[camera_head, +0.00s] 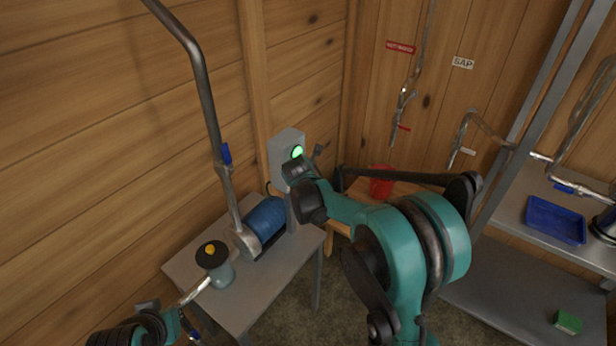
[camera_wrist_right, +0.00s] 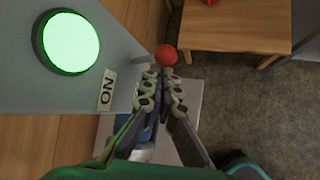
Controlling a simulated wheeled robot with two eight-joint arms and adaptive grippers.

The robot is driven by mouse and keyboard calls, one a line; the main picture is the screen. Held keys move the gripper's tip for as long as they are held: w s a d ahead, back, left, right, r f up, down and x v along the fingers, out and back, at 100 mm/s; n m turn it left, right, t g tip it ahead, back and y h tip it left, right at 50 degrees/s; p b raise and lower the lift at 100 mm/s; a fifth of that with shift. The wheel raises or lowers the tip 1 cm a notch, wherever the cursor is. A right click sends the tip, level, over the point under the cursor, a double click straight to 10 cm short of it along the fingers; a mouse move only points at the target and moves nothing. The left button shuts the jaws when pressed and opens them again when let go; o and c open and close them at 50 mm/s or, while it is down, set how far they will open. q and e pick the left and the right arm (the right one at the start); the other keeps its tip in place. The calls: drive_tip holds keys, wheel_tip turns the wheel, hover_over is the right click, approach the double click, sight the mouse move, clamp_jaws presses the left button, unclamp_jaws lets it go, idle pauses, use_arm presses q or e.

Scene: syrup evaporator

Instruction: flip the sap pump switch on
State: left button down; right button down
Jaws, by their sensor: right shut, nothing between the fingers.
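A grey switch box (camera_head: 285,151) is mounted near the wall corner, with a glowing green light (camera_head: 297,151). The right wrist view shows the lit green light (camera_wrist_right: 71,42) close up, an ON label (camera_wrist_right: 107,90), and the switch's round red knob (camera_wrist_right: 166,55). My right gripper (camera_wrist_right: 162,76) is shut and empty, its fingertips right at the red knob; I cannot tell whether they touch it. In the head view my right gripper (camera_head: 318,152) is beside the box, partly hidden by its wrist. My left gripper (camera_head: 142,325) is at the lower left edge, its fingers unclear.
A blue pump motor (camera_head: 265,217) and a black-topped canister (camera_head: 214,262) stand on a grey table (camera_head: 240,303) below the box. A metal pipe (camera_head: 208,110) rises from it. A red bucket (camera_head: 381,182) sits on a wooden stool. Steel shelving (camera_head: 490,285) stands right.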

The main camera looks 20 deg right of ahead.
use_arm(q)
drive_tip(key=shift+r+p, duration=0.45)
drive_tip(key=shift+p, duration=0.1)
use_arm(e)
drive_tip(key=shift+r, duration=0.7)
use_arm(q)
drive_tip(key=shift+a, duration=0.1)
use_arm(e)
drive_tip(key=shift+r, duration=0.15)
